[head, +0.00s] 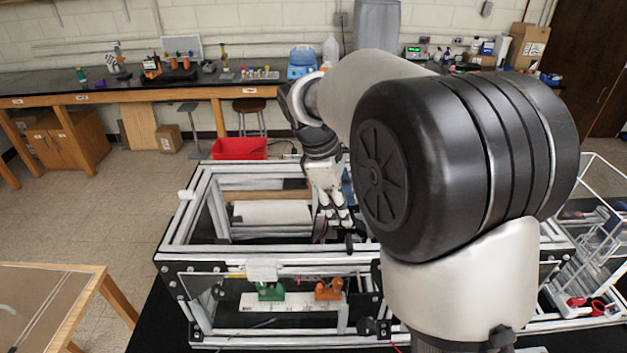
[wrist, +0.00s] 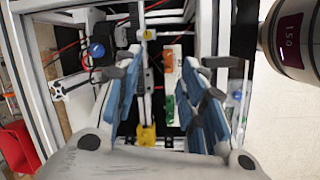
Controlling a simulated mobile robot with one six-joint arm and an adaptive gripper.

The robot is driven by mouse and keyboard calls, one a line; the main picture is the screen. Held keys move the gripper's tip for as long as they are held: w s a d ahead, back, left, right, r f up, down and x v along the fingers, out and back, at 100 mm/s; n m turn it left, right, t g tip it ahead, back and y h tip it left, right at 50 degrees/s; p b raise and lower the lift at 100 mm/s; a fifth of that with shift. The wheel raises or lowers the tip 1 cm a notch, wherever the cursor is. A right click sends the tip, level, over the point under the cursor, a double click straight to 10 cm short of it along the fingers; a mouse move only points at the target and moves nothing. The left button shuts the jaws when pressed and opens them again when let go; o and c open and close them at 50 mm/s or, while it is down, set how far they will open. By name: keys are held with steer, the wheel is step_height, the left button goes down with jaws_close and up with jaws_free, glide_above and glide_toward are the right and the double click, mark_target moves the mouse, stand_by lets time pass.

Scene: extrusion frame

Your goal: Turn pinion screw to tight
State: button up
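My gripper (head: 337,212) is inside the top opening of the extrusion frame (head: 290,250) in the head view. In the wrist view my gripper (wrist: 160,65) is open, its blue-padded fingers spread apart with nothing held between them. An orange piece (wrist: 167,60) and a green piece (wrist: 170,106) on a white strip lie below, partly behind the right finger. A blue round knob (wrist: 97,50) on a black part is left of the left finger. I cannot tell which part is the pinion screw; no finger visibly grips one.
A green holder (head: 270,291) and an orange holder (head: 328,289) sit on a white rail low in the frame. Frame bars surround my gripper on several sides. A red bin (head: 239,149) and a lab bench (head: 140,93) stand behind. Open floor lies left.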

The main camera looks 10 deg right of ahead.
steer(key=w+f+n+g+h, duration=0.1)
steer(key=w+f+n, duration=0.2)
steer(key=w+f, duration=0.25)
steer(key=x, duration=0.5)
steer(key=b+x, duration=0.1)
steer(key=x, duration=0.5)
steer(key=b+x, duration=0.1)
steer(key=x, duration=0.5)
steer(key=shift+s, duration=0.35)
jaws_close()
